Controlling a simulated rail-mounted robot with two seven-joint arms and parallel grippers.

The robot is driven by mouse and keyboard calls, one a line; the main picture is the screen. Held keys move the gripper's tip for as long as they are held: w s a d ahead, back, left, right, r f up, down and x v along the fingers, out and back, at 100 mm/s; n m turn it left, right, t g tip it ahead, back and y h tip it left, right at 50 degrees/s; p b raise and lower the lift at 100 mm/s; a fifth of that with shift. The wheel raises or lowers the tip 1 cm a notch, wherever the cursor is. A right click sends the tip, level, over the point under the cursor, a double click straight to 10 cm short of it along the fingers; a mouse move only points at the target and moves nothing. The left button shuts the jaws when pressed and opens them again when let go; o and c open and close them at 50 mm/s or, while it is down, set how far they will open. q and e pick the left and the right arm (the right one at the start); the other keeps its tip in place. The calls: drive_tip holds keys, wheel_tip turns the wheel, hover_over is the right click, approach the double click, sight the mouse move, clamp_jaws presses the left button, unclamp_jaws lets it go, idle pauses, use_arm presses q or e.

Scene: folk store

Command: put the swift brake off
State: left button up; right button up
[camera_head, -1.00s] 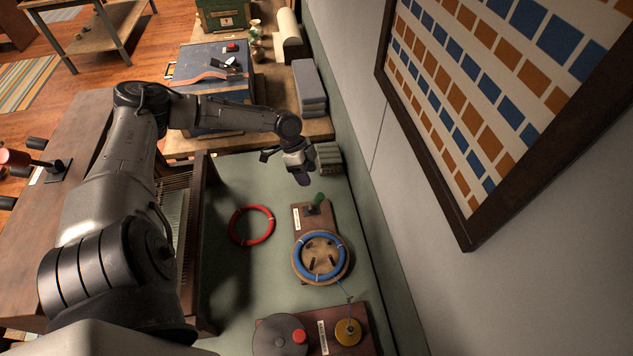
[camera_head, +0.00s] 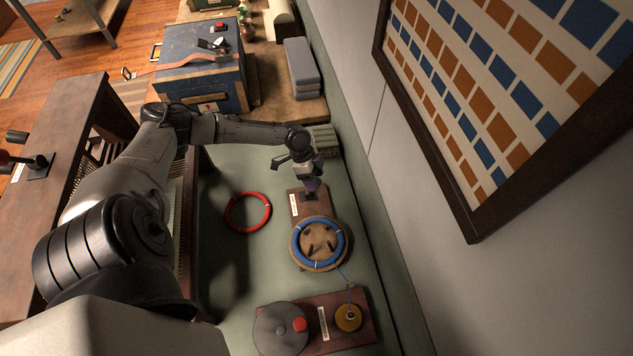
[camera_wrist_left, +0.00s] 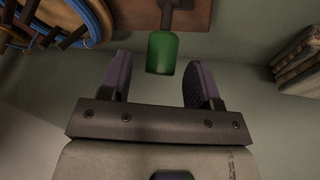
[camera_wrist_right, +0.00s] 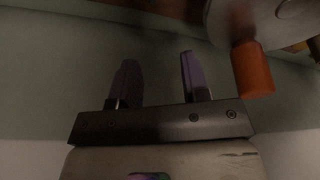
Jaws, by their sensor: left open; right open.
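The swift is a round wooden disc (camera_head: 318,262) with a blue yarn ring (camera_head: 297,246) around its pegs, on a brown base board (camera_head: 296,206). In the left wrist view the brake's green handle (camera_wrist_left: 162,53) lies between the two fingers of my open left gripper (camera_wrist_left: 158,82), apart from both. In the head view my left gripper (camera_head: 313,186) is over the far end of the board and hides the handle. My right gripper (camera_wrist_right: 155,75) is open and empty in the right wrist view; an orange-red knob (camera_wrist_right: 252,70) is off to its right.
A red yarn ring (camera_head: 230,212) lies left of the swift. A grey disc with a red knob (camera_head: 299,325) and a yellow spool (camera_head: 347,318) stand on a nearer board. Small stacked blocks (camera_head: 325,139) sit behind my left gripper. The wall runs close along the right.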

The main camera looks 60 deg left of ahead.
use_arm(q)
drive_tip(key=shift+x, duration=1.1)
drive_tip(key=shift+c, duration=0.5)
drive_tip(key=shift+a, duration=0.1)
clamp_jaws()
